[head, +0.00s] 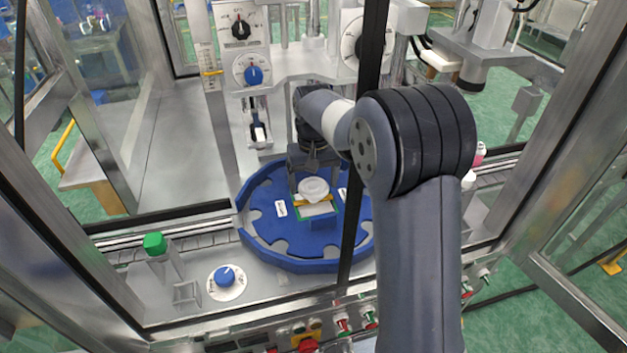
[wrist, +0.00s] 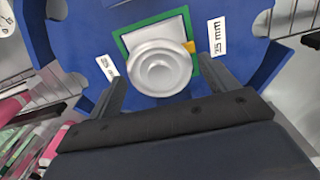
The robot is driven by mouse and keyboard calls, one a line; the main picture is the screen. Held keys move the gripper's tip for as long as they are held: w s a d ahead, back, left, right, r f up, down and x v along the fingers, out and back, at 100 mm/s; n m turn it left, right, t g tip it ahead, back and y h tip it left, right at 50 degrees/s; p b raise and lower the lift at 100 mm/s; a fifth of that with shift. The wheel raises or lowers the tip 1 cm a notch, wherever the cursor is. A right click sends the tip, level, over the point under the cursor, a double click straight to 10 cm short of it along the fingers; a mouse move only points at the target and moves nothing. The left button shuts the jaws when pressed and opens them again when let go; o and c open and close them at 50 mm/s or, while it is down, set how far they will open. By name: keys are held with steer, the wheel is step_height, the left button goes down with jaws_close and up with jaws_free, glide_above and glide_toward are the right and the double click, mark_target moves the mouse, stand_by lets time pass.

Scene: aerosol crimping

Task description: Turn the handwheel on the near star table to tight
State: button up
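The handwheel (head: 314,188) is a pale round knob on the blue star table (head: 262,243). It sits over a white plate with a green border, and a yellow piece shows beside it. The handwheel (wrist: 160,70) is also in the wrist view, upper middle. My gripper (head: 312,165) is just behind the handwheel in the head view, pointing down. In the wrist view its two dark fingers are apart, one on each side of the handwheel, with gaps visible. I cannot tell how far above the handwheel the fingertips are.
White labels lie on the star table, one reading 25 mm (wrist: 217,37). A blue knob on a round dial (head: 226,282) and a green-capped post (head: 155,244) stand left of the table. A black upright frame bar (head: 358,200) crosses in front. Machine panels with dials stand behind.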

mark_target(313, 186)
steer(key=shift+o, duration=0.7)
step_height(313, 186, up, 11)
steer(key=shift+f+b, duration=0.15)
steer(key=shift+b, duration=0.25)
step_height(313, 186, down, 11)
steer(key=shift+p, duration=0.4)
steer(key=shift+n, duration=0.3)
steer(key=shift+r, duration=0.2)
